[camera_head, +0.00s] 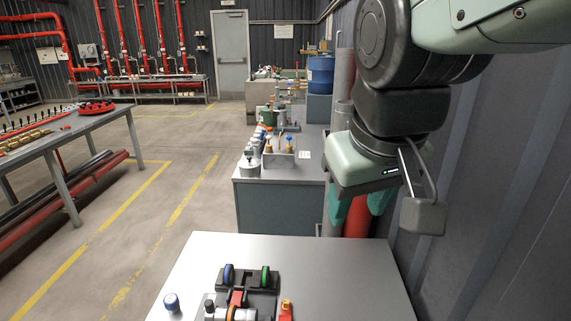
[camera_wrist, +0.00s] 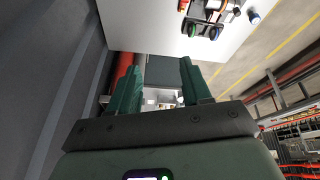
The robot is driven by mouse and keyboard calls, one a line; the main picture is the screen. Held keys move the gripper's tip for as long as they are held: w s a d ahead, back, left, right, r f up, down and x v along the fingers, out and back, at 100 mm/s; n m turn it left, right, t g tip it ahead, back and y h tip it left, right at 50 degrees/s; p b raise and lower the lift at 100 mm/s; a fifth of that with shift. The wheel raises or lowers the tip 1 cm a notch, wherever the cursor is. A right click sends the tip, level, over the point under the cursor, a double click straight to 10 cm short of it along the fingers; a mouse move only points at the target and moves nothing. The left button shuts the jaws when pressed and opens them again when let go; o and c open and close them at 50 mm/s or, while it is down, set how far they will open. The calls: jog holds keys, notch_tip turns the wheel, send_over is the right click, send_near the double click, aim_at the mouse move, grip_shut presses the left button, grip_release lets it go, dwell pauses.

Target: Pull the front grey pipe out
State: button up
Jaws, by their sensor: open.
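An assembly on a dark base (camera_head: 262,284) sits on the near table, cut off by the bottom edge of the head view. It has a blue and a green wheel, an orange-red part and a grey cylindrical piece (camera_head: 215,312) at the front; I cannot tell if this is the front grey pipe. It also shows at the top of the wrist view, where the dark base (camera_wrist: 212,23) is small. My gripper (camera_head: 358,218) is open and empty, fingers down, above and beyond the table's far right side. Its teal fingers (camera_wrist: 162,66) stand apart in the wrist view.
The near table (camera_head: 340,275) is mostly bare on its right. A blue-topped knob (camera_head: 171,302) stands left of the assembly. A grey bench (camera_head: 250,173) with fittings lies beyond. Upright grey (camera_head: 342,112) and red pipes stand by the dark wall (camera_head: 480,220) at right, behind my gripper.

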jog(key=w+a+f+n+g, duration=0.2)
jog(key=w+a+f+n, duration=0.2)
jog(key=w+a+f, duration=0.35)
jog(key=n+g, duration=0.2)
jog(key=n, duration=0.5)
send_over(208, 302)
notch_tip(208, 302, down, 18)
notch_tip(208, 302, down, 9)
jog(key=shift+s+d+r, duration=0.1)
jog(key=shift+f, duration=0.8)
jog(key=shift+c, duration=0.3)
grip_shut()
